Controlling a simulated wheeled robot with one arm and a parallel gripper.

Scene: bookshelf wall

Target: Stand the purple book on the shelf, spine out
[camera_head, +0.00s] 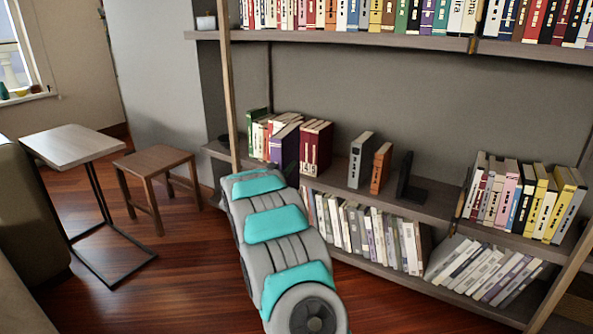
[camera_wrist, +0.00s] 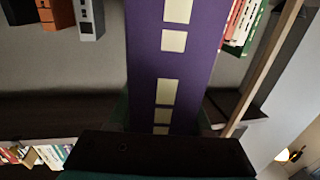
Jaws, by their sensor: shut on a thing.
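The purple book (camera_wrist: 172,62) fills the middle of the wrist view, its spine with cream label patches facing the camera. My gripper (camera_wrist: 162,135) is shut on it at the bottom of that view; the fingertips are mostly hidden. In the head view the purple book (camera_head: 285,146) shows at the middle shelf (camera_head: 335,184), between light and green books on its left and maroon books on its right. It looks roughly upright there. My arm hides its lower part and the gripper. Whether its base touches the shelf board cannot be told.
Maroon books (camera_head: 316,148) stand close right of the purple book. A grey book (camera_head: 360,158), an orange book (camera_head: 381,168) and a black bookend (camera_head: 408,178) stand farther right, with gaps between. A wooden post (camera_head: 228,90) rises at left. A stool (camera_head: 153,160) stands on the floor.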

